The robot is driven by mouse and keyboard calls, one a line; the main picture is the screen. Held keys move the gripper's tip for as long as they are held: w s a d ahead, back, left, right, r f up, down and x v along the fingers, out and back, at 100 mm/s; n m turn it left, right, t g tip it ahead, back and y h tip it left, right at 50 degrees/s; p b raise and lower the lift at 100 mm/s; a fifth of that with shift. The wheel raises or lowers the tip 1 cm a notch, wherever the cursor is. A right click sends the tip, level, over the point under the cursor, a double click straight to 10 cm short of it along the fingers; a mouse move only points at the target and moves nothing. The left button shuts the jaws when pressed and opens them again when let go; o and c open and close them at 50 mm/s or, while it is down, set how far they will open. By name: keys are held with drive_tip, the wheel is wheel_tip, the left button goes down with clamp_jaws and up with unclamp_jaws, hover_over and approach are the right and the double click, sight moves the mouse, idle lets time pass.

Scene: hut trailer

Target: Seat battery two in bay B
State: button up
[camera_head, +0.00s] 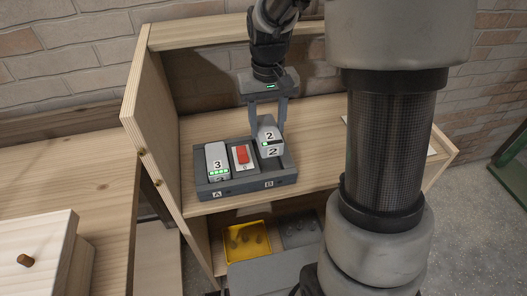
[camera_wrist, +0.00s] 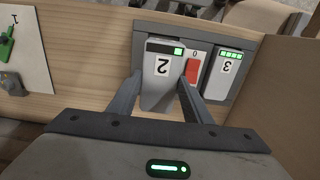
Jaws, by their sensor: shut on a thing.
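Battery two (camera_head: 269,139), a grey block marked 2 with a small green light, is between the fingers of my gripper (camera_head: 268,116), which is shut on it. It is at bay B, the right bay of the dark charger (camera_head: 246,186), and looks slightly tilted. Whether it is fully down in the bay I cannot tell. Battery three (camera_head: 217,161) stands in bay A at the left, with several green lights lit. A red rocker switch (camera_head: 241,155) sits between the bays. The wrist view also shows battery two (camera_wrist: 162,75) between the fingers, beside the red switch (camera_wrist: 193,70) and battery three (camera_wrist: 227,70).
The charger stands on a wooden shelf (camera_head: 320,150) with a side panel (camera_head: 152,140) at its left. Below are a yellow tray (camera_head: 247,238) and a grey tray (camera_head: 300,232). A sheet with a green item (camera_wrist: 8,42) lies on the shelf.

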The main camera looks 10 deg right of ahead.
wheel_tip(320, 180, down, 7)
drive_tip(key=shift+f+b, duration=0.15)
drive_tip(key=shift+b, duration=0.15)
drive_tip(key=shift+f, duration=0.2)
drive_tip(key=o, duration=1.4)
drive_tip(key=shift+r, duration=0.15)
